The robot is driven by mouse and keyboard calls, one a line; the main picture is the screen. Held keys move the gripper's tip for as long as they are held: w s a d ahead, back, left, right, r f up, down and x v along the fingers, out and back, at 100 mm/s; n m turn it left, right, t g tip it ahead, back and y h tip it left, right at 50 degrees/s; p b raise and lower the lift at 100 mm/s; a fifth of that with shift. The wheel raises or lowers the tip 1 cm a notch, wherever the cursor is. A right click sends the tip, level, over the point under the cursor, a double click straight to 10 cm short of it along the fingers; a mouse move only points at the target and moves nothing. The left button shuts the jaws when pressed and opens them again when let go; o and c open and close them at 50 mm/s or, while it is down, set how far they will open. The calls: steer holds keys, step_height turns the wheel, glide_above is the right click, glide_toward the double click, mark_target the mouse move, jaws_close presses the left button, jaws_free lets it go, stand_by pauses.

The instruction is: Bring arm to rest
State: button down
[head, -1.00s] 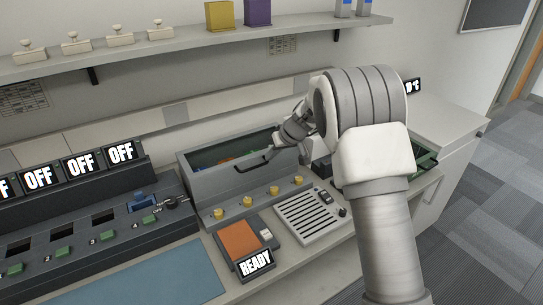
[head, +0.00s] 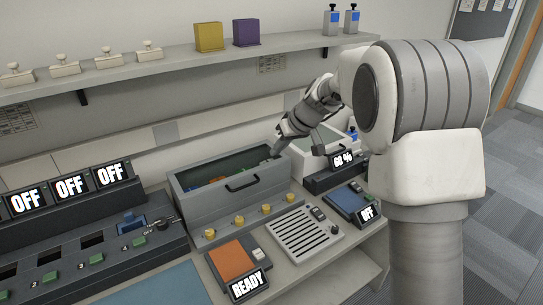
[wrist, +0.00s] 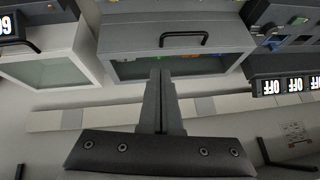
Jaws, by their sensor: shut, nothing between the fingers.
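My arm reaches in from the right side of the head view, and my gripper (head: 277,154) is above the back right corner of the grey open-topped bin (head: 208,209). In the wrist view my gripper (wrist: 161,75) shows its two fingers pressed together with nothing between them. The fingers point toward the bin (wrist: 205,27), which has a black handle and small coloured items inside. Whether the fingertips touch the bin rim is hard to tell.
A glass-topped box (head: 322,145) with a 60 % display (head: 342,160) stands right of the bin. A READY pad (head: 237,259), a slatted panel (head: 305,234) and an OFF pad (head: 351,203) lie in front. A shelf (head: 180,72) runs above, with a yellow box (head: 209,37) and a purple box (head: 246,32).

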steer(key=s+d+r+m+h, duration=0.1)
steer(key=s+d+r, duration=0.2)
steer(key=s+r, duration=0.35)
steer(key=s+d+r+m, duration=0.1)
steer(key=s+d+r, duration=0.2)
steer(key=s, duration=0.7)
steer(key=s+d+f+m+h, duration=0.1)
steer(key=s+d, duration=0.3)
steer(key=s, duration=0.6)
steer(key=s+d+f+m+h, duration=0.1)
steer(key=s+d+m+h, duration=0.1)
steer(key=s, duration=0.8)
steer(key=shift+s+d+f+m+t+h, duration=0.35)
steer(key=shift+s+d+m+t+h, duration=0.05)
steer(key=shift+d, duration=0.45)
